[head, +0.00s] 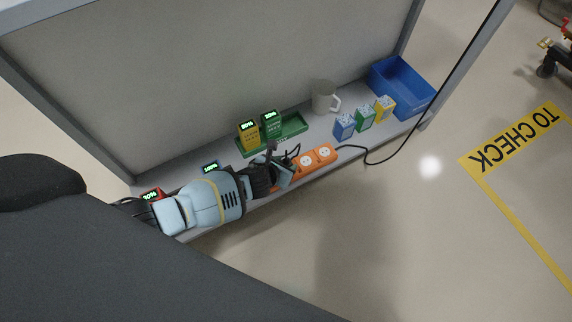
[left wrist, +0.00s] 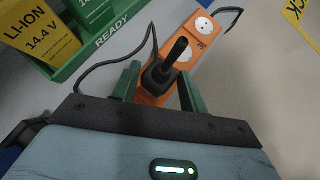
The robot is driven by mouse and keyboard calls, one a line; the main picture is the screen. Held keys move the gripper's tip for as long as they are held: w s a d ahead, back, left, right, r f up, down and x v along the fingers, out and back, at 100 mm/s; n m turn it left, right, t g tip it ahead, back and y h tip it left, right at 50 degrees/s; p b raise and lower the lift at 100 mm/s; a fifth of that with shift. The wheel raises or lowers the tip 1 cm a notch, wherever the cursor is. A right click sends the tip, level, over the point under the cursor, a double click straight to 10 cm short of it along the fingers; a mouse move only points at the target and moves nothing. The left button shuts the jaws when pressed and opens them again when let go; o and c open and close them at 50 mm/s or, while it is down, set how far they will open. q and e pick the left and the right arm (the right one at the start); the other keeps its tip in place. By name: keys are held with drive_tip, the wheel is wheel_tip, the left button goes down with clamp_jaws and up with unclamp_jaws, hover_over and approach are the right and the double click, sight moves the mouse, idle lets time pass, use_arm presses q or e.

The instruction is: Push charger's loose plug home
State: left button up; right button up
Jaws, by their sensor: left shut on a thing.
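The orange power strip (head: 319,156) lies on the shelf, and its white sockets also show in the left wrist view (left wrist: 204,25). My left gripper (head: 283,170) is over the strip's near end. In the left wrist view its green fingers (left wrist: 160,88) are on either side of a black plug (left wrist: 163,73), shut on it. The plug's black cable (left wrist: 107,64) loops off to the left. The plug is at the strip's orange face; I cannot tell how deep it sits, as the fingers and plug body hide the socket. My right gripper is not in view.
A green tray (head: 292,142) with a yellow pack (head: 247,136) and a green pack stands behind the strip. A grey mug (head: 324,97), small blue, green and yellow blocks (head: 365,118) and a blue bin (head: 416,92) stand farther right. Grey posts frame the shelf.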

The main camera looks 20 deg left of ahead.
use_arm(q)
drive_tip(key=shift+f, duration=0.4)
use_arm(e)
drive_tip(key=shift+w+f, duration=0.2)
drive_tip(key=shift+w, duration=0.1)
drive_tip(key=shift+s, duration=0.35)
use_arm(q)
drive_tip(key=o, duration=1.5)
drive_tip(key=shift+s+r, duration=0.2)
drive_tip(key=p+v, duration=0.4)
drive_tip(key=v, duration=0.3)
drive_tip(key=shift+r+p, duration=0.15)
drive_tip(key=shift+p, duration=0.2)
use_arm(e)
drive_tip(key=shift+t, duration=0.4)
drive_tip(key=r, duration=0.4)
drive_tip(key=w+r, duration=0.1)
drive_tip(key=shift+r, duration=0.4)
use_arm(q)
drive_tip(key=shift+s, duration=0.1)
